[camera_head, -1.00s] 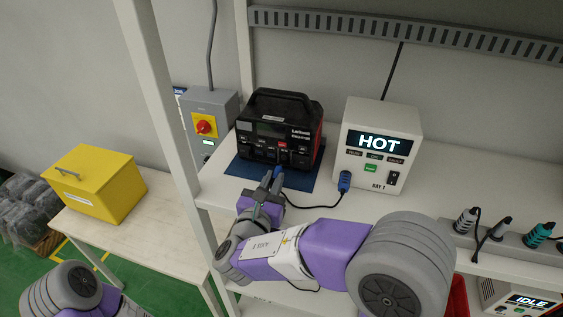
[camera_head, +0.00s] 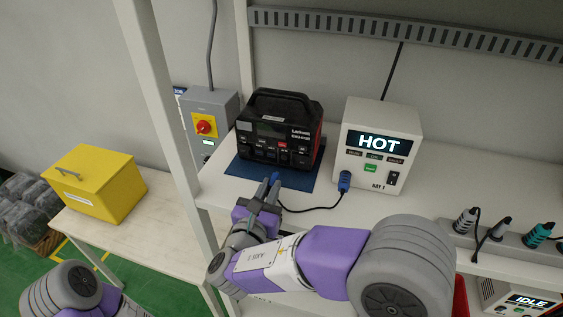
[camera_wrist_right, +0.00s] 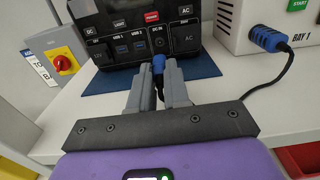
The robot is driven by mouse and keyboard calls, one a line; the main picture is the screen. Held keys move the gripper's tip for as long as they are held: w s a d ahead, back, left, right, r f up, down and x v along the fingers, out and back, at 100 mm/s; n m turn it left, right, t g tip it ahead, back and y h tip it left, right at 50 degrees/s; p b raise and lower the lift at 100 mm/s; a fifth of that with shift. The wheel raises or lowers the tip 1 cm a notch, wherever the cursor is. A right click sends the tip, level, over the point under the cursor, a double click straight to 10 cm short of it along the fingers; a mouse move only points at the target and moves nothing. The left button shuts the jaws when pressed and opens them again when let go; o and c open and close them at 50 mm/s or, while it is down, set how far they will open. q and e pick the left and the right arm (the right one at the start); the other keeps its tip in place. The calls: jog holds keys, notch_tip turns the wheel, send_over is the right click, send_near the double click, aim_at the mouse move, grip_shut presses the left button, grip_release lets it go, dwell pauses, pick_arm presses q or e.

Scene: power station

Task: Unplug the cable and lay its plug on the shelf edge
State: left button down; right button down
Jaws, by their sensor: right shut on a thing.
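The black power station (camera_head: 279,128) stands on a blue mat (camera_head: 240,170) on the white shelf (camera_head: 385,207). My right gripper (camera_head: 268,187) is shut on the cable's blue plug (camera_wrist_right: 158,64), just in front of the station. The plug looks out of the DC IN socket (camera_wrist_right: 158,43), with a small gap between them. The fingers hide the plug's lower part. The black cable (camera_head: 315,209) runs along the shelf to a blue connector (camera_head: 345,181) at the white HOT box (camera_head: 376,145). Of my left arm only a rounded link shows; its gripper is out of view.
A grey switch box with a red knob (camera_head: 205,125) is behind the shelf post (camera_head: 165,110). A power strip (camera_head: 510,243) with several plugs lies at the right front edge. A yellow box (camera_head: 95,183) sits on a lower table. The left front shelf area is clear.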

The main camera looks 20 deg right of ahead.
jog(key=shift+v, duration=1.3)
jog(key=shift+f+b, duration=1.2)
jog(key=shift+f, duration=0.5)
jog(key=c, duration=1)
grip_release()
